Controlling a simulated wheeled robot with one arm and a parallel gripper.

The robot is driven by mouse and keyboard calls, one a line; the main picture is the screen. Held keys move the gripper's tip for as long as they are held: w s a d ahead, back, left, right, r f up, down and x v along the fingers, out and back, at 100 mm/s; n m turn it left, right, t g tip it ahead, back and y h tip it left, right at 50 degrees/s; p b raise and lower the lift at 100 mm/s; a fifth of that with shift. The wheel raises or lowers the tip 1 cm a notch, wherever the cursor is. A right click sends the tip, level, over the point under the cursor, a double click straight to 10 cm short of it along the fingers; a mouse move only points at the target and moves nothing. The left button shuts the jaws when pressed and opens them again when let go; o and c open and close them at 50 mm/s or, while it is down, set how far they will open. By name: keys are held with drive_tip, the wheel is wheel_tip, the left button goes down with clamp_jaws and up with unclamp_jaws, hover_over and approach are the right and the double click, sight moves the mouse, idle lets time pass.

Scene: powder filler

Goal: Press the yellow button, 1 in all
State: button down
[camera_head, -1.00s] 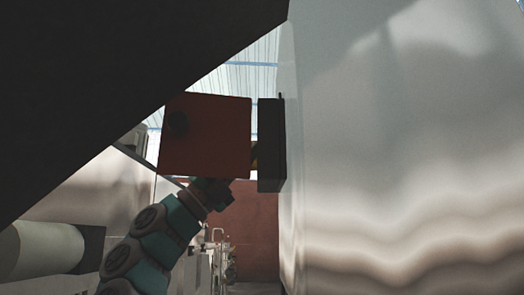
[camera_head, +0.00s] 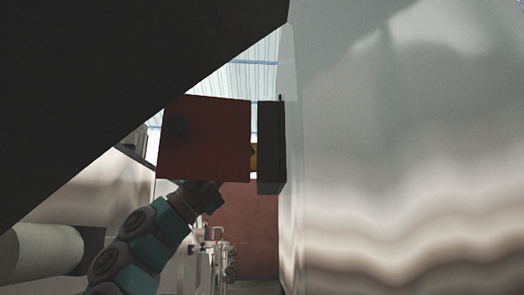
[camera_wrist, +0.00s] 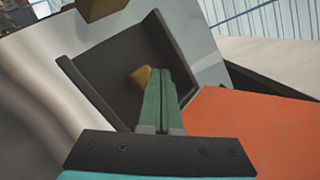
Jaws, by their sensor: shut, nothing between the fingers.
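The yellow button (camera_wrist: 140,75) sits on a dark housing (camera_wrist: 107,72) in the wrist view, just left of my fingertips. My gripper (camera_wrist: 160,74) is shut, with its two green fingers together and nothing between them. The fingers overlap the button's right edge in the picture; I cannot tell whether they touch it. In the head view, a yellow piece (camera_head: 253,158) shows between the red box and the dark housing (camera_head: 270,148). My gripper is not visible there; my wrist runs up behind the red box.
The red box (camera_head: 205,138) stands left of the housing in the head view; an orange panel (camera_wrist: 255,125) fills the right of the wrist view. A second yellow block (camera_wrist: 100,8) is at the top edge. A shiny metal wall (camera_head: 410,150) bounds the right side.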

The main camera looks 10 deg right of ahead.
drive_tip(key=a+p, duration=0.1)
drive_tip(key=a, duration=0.1)
drive_tip(key=w+a+p, duration=0.1)
drive_tip(key=a+p, duration=0.1)
drive_tip(key=a, duration=0.1)
idle(0.5)
drive_tip(key=shift+a, duration=0.1)
idle(0.6)
